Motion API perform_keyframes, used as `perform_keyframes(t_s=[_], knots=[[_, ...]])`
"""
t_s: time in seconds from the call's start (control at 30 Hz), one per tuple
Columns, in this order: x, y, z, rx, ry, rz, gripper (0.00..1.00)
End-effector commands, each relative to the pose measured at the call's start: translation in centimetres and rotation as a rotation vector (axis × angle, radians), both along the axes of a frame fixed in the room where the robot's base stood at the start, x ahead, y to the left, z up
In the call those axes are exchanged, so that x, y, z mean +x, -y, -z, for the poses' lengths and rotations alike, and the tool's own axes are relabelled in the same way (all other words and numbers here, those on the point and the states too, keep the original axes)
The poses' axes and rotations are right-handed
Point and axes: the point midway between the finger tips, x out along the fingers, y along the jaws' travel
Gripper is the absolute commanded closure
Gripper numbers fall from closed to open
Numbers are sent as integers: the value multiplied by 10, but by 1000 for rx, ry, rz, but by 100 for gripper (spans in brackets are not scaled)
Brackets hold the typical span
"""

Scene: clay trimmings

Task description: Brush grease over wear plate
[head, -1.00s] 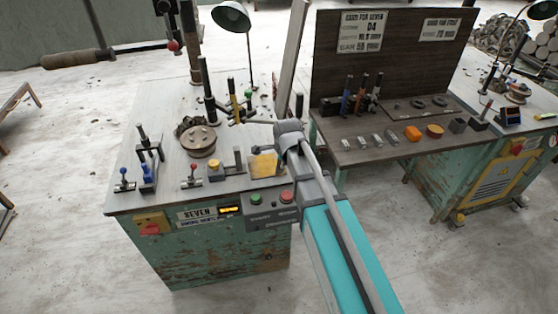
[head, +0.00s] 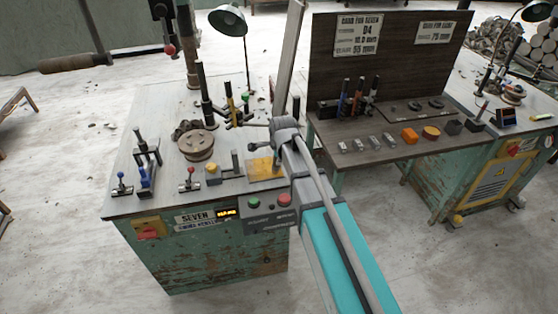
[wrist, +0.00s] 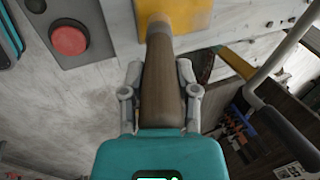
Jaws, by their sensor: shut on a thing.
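The wear plate is a yellow-orange flat plate (head: 262,168) near the front right of the left bench; it also shows at the top of the wrist view (wrist: 195,14). My gripper (wrist: 160,82) is shut on the brown wooden handle of a brush (wrist: 163,62). The brush points away from my gripper, its far end over the plate's near edge. I cannot tell whether its bristles touch the surface.
A red button (head: 284,199) and a green button (head: 253,202) sit on the bench front beside the plate. A brown side table (head: 385,150) stands to the right.

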Motion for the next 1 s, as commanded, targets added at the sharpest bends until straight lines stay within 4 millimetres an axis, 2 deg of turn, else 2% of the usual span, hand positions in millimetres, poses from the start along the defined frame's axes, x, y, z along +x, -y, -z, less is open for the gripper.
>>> perform_keyframes(t_s=[0.13,0.67,1.0], knots=[[9,-2,1,0,0,0,100],[14,-3,1,0,1,0,100],[34,-8,0,0,1,0,100]])
